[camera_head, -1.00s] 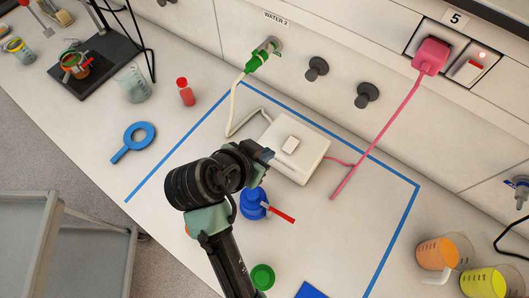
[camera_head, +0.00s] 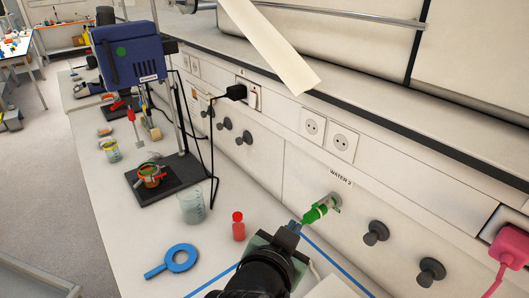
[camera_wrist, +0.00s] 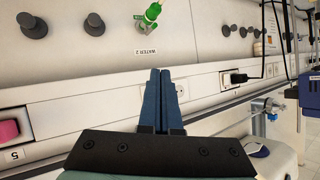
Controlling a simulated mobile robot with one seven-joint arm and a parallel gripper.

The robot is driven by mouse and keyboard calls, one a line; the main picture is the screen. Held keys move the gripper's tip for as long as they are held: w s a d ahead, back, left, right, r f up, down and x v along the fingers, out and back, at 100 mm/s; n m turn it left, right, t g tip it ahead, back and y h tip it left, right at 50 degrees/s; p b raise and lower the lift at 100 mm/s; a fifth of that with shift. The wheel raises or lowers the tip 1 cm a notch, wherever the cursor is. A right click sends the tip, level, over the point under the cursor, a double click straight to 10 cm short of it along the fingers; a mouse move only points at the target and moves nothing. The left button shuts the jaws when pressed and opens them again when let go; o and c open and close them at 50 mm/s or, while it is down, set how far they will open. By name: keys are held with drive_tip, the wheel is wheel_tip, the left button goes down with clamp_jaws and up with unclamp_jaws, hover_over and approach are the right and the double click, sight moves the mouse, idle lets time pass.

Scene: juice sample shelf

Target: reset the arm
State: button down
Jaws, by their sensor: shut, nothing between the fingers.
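My gripper (camera_head: 290,229) is at the bottom centre of the head view, above the bench and just left of the green tap fitting (camera_head: 318,212). In the wrist view my gripper (camera_wrist: 161,72) has its two blue-grey fingers together with nothing between them. The wrist view is upside down, with the "WATER 2" label inverted. The green fitting (camera_wrist: 149,14) shows there above the fingertips, apart from them. My dark arm hides part of the bench at the bottom of the head view.
A stirrer stand with a blue motor (camera_head: 128,58) stands behind. A pink plug (camera_head: 510,245) is at the right edge.

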wheel_tip(320, 180, up, 13)
drive_tip(key=w+a+n+t+y+b, duration=0.1)
drive_tip(key=w+a+n+t+b, duration=0.1)
drive_tip(key=t, duration=0.4)
drive_tip(key=s+a+r+n+t+y+b, duration=0.1)
drive_tip(key=s+r+t, duration=0.4)
drive_tip(key=r, duration=0.6)
drive_tip(key=s+a+r+n+t+y+b, duration=0.1)
drive_tip(key=s+a+r+n+t+y, duration=0.1)
drive_tip(key=s+r+n+t, duration=0.2)
drive_tip(key=s+r, duration=0.3)
drive_tip(key=r, duration=0.5)
drive_tip(key=shift+t+y, duration=0.4)
drive_tip(key=shift+s, duration=0.1)
